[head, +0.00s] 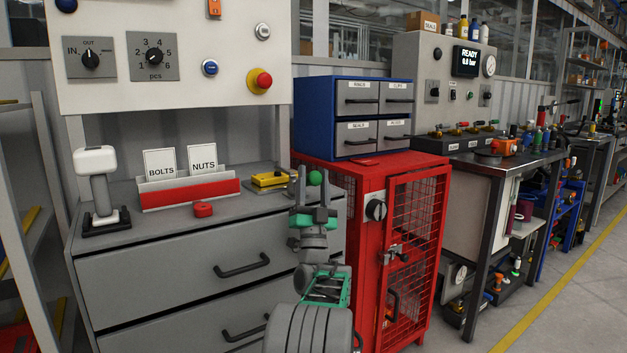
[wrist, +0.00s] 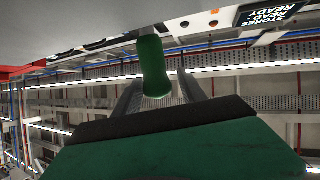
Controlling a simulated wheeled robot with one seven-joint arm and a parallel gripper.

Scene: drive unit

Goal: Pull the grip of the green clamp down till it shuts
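The green grip (head: 314,178) of the clamp shows as a rounded end above the right part of the grey drawer top. In the wrist view the grip (wrist: 153,68) is a green cylinder just beyond my fingers. My gripper (head: 313,193) points up, its two grey fingers spread apart on either side of the grip. The fingers also stand apart in the wrist view (wrist: 160,88), with nothing pinched between them. I cannot tell whether a finger touches the grip. The rest of the clamp is hidden or too small to make out.
A yellow device (head: 268,180) lies left of my gripper on the drawer top. A red mesh cabinet (head: 413,250) stands close on the right.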

